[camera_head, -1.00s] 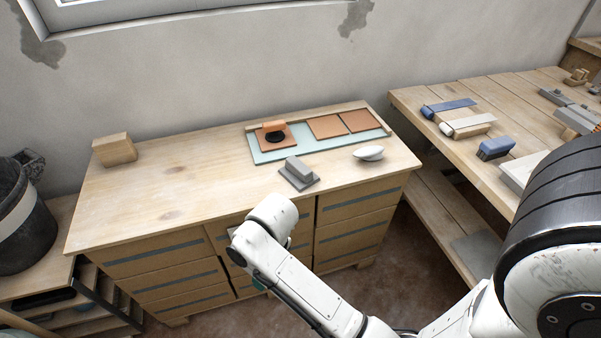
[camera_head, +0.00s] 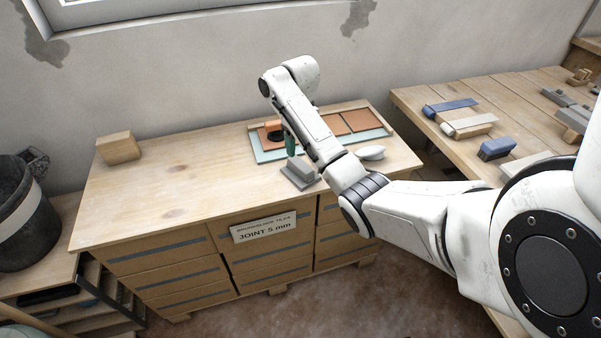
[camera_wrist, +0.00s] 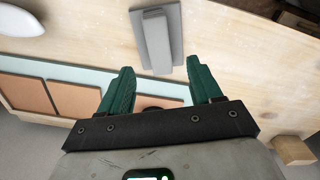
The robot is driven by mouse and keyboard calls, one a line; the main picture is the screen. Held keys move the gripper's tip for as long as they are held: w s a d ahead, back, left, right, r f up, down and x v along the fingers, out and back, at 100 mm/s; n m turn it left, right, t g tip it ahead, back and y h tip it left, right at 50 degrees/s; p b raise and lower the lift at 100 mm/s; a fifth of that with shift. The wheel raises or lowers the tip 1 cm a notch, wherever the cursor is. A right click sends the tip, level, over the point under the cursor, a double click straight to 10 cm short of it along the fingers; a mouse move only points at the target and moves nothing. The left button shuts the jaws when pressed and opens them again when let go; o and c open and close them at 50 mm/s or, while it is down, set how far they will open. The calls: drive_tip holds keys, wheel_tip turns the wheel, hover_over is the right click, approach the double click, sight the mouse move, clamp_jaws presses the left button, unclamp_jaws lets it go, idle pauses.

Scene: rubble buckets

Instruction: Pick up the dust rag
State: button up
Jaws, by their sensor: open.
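I cannot pick out the dust rag for certain in either view. My gripper (camera_wrist: 160,66) is open and empty, with its two green fingers apart. In the head view it shows partly behind my arm, as a green part (camera_head: 291,145) over the workbench. A grey trowel-like tool with a block handle (camera_wrist: 158,42) lies on the bench just beyond the fingertips; it also shows in the head view (camera_head: 299,173). A smooth white oval thing (camera_head: 372,152) lies to its right, and in the wrist view (camera_wrist: 20,18) it is at the top left corner.
A pale green board (camera_head: 268,155) carries orange tiles (camera_head: 357,120). A wooden block (camera_head: 118,148) stands at the bench's left end. Blue things (camera_head: 497,148) lie on the right table (camera_head: 415,98). A dark bucket (camera_head: 22,215) stands left. The bench's left middle is clear.

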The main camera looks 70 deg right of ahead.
sight(300, 164)
wheel_tip(300, 164, down, 9)
drive_tip(key=shift+d+f, duration=0.1)
idle(0.4)
drive_tip(key=c, duration=1.1)
drive_tip(key=shift+c, duration=0.2)
drive_tip(key=shift+w+r, duration=0.1)
drive_tip(key=shift+r, duration=0.65)
drive_tip(key=s+r+p, duration=0.1)
drive_tip(key=r, duration=0.1)
drive_tip(key=s+a+r+p, duration=0.1)
drive_tip(key=r, duration=0.2)
drive_tip(key=s+a+r+p, duration=0.1)
drive_tip(key=s+r+p, duration=0.1)
drive_tip(key=r, duration=0.1)
drive_tip(key=shift+a+r, duration=0.1)
drive_tip(key=shift+a, duration=0.15)
drive_tip(key=s+a+r+p, duration=0.3)
drive_tip(key=s+a+p, duration=0.1)
drive_tip(key=s+p, duration=0.3)
drive_tip(key=shift+s+a+r+p, duration=0.25)
drive_tip(key=shift+s+a+p, duration=0.15)
drive_tip(key=shift+s, duration=0.15)
